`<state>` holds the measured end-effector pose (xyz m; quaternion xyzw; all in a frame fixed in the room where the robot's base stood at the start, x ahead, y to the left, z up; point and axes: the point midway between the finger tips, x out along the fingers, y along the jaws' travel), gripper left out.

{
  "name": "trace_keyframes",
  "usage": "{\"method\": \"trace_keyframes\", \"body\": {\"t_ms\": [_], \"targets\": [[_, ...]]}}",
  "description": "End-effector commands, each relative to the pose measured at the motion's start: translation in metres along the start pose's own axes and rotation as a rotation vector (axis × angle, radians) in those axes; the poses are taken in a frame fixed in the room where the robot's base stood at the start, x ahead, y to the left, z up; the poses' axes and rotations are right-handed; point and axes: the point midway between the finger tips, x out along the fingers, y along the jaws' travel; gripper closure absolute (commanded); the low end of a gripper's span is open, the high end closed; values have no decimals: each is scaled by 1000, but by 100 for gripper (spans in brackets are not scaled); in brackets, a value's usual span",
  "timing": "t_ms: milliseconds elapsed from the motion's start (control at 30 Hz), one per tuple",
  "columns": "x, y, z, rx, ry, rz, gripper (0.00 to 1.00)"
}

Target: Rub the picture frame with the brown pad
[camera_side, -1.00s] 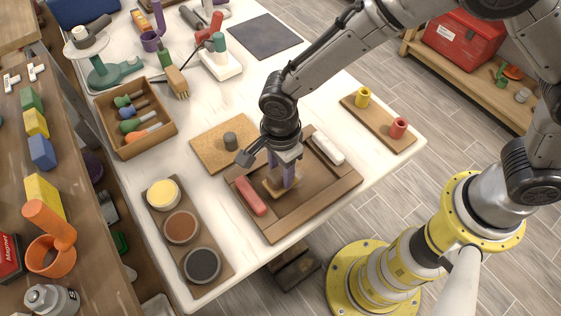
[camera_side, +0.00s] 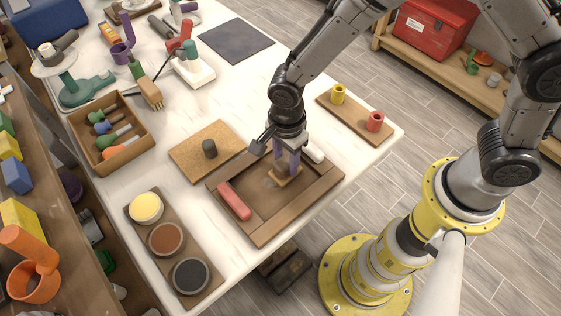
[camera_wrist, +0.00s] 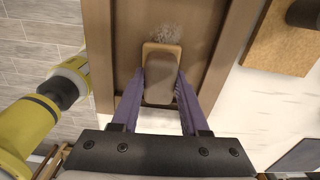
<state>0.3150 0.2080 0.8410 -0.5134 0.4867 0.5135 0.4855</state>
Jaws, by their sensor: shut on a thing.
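The picture frame (camera_side: 300,207) lies flat on the white table, a brown panel with a raised rim. My gripper (camera_side: 287,164), with purple fingers, is over the panel and shut on the brown pad (camera_side: 286,179). The pad is low at the panel's surface; whether it touches is hard to tell. In the wrist view the pad (camera_wrist: 162,65) sits between the fingertips, inside the frame's rim (camera_wrist: 213,50). A pale grey smudge (camera_wrist: 170,47) shows on the panel just past the pad. A red bar (camera_side: 234,201) and a white bar (camera_side: 314,150) lie at opposite sides of the frame.
A tray of three round colour pots (camera_side: 166,239) is at left. A wooden box of tools (camera_side: 112,137) stands farther back. A board with yellow and red cups (camera_side: 354,117) is at right.

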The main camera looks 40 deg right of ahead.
Motion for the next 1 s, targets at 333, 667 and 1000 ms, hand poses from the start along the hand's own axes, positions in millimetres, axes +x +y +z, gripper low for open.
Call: {"method": "trace_keyframes", "body": {"t_ms": [333,667,1000], "targets": [[0,-2,34,-2,-1,-1,100],[0,-4,64,-3,-1,-2,100],[-33,-4,68,0,-2,-3,100]]}}
